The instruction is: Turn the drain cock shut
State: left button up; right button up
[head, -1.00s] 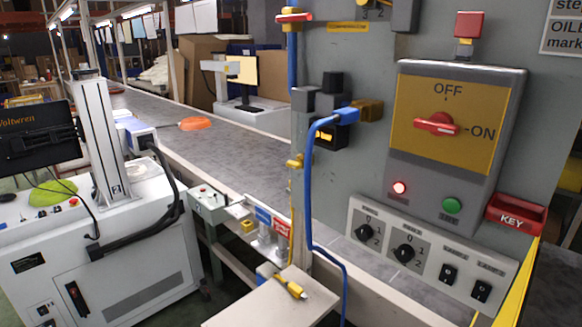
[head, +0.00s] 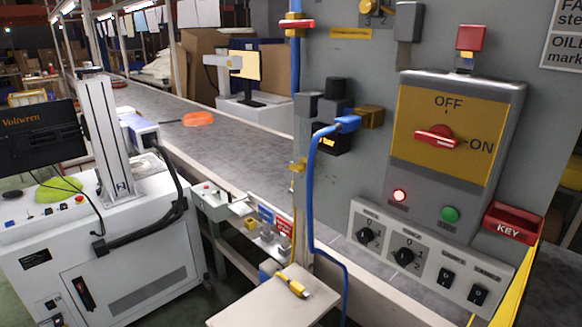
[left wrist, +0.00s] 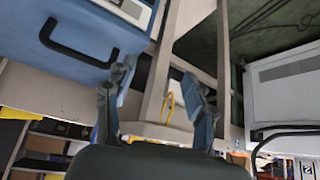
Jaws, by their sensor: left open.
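A vertical blue pipe on the grey panel carries a valve with a red lever (head: 297,24) near the top of the head view. The lever lies crosswise to the pipe. Lower on the same line is a small brass-yellow fitting (head: 298,164). I cannot tell for sure which of these is the drain cock. My left gripper (left wrist: 158,78) shows only in the left wrist view, with its two fingers spread apart and nothing between them. Neither fitting can be made out in that view. My right gripper is in neither view.
A blue hose (head: 312,190) hangs down the panel from a blue connector. The switch box (head: 505,92) has a red rotary knob (head: 437,137). A small shelf (head: 270,310) holds a yellow tool (head: 292,285). The conveyor (head: 240,158) runs behind; a white machine (head: 120,265) stands left.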

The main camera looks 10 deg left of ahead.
pick_arm(q)
notch_tip(320, 180, up, 7)
jog(key=d, duration=0.2)
jog(key=m+t+h+p, duration=0.2)
jog(key=m+t+h, duration=0.2)
jog(key=t+h, duration=0.4)
send_near(293, 170)
jog(key=p+x, duration=0.3)
jog(key=x, duration=0.4)
jog(key=shift+w+d+r, duration=0.2)
jog(key=shift+w+d, duration=0.05)
jog(key=shift+x, duration=0.8)
jog(key=shift+f, duration=0.2)
